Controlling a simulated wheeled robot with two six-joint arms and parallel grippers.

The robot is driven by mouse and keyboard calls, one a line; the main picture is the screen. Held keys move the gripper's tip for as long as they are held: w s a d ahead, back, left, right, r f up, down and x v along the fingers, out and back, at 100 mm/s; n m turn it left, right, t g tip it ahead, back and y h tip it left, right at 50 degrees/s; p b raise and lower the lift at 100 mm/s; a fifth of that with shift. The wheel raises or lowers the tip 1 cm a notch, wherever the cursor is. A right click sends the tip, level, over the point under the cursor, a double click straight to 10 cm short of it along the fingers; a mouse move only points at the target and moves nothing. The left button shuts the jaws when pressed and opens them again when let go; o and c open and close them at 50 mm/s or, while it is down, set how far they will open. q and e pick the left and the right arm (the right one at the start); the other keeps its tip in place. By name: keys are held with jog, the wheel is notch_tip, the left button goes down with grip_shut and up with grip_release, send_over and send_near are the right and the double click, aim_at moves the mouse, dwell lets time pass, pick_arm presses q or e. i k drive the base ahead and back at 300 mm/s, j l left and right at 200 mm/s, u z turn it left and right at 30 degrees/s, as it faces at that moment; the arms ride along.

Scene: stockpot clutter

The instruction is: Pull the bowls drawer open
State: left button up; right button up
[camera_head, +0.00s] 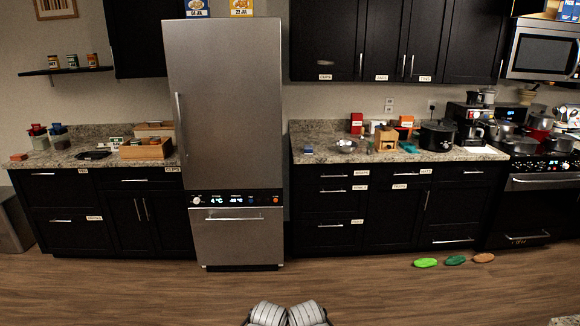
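Black drawers with small white labels line the lower cabinets. One stack stands just right of the fridge, with a top drawer (333,177), a middle drawer (328,196) and a bottom drawer (325,232), each with a bar handle. Left of the fridge are more labelled drawers, including an upper one (55,185) and a lower one (65,232). The labels are too small to read surely, so I cannot tell which is the bowls drawer. All drawers look shut. Two grey ribbed parts of mine show at the bottom centre; neither gripper's fingers show.
A steel fridge (225,110) stands between the counters. A green mat (425,263), a dark green one (455,260) and a brown one (484,257) lie on the floor at right. The wooden floor (200,295) ahead is clear. The oven (540,205) stands far right.

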aim_at(328, 201)
jog(key=i+z, duration=0.1)
jog(key=i, duration=0.4)
jog(key=i+j+z, duration=0.15)
jog(key=i, duration=0.35)
jog(key=i+j+z, duration=0.1)
jog(key=i, duration=0.45)
jog(key=i+j+z, duration=0.1)
jog(key=i+z, duration=0.3)
jog(key=i+j+z, duration=0.25)
jog(key=i+z, duration=0.15)
jog(key=i+j+z, duration=0.45)
jog(key=k+l, duration=0.05)
jog(key=l, duration=0.05)
